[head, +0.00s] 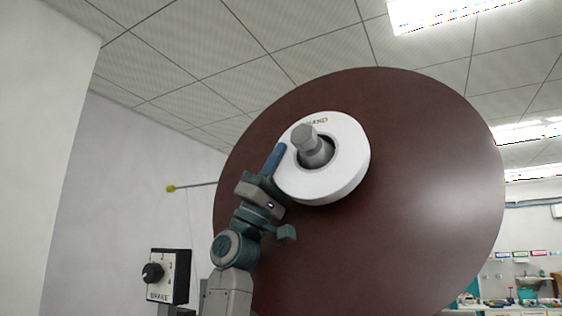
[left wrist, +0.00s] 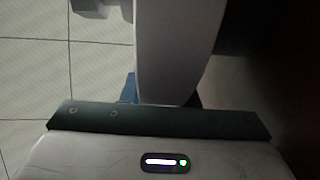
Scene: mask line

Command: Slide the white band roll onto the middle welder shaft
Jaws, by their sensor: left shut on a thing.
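The white band roll (head: 349,172), with lettering on its face, is around a grey shaft (head: 313,151) with a faceted end. The shaft's end sticks out through the roll's hole, in front of a large dark red disc. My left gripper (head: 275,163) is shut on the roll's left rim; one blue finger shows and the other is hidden. In the left wrist view the roll (left wrist: 178,48) stands edge-on between the fingers, with part of the shaft end (left wrist: 92,6) at the top left. Whether the roll touches the disc cannot be told. My right gripper is out of view.
The large dark red disc (head: 430,200) fills the space behind the roll. A box with a black knob marked BRAKE (head: 168,276) stands at the lower left. A thin rod with a yellow tip (head: 171,188) sticks out left of the disc. A cluttered bench is far right.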

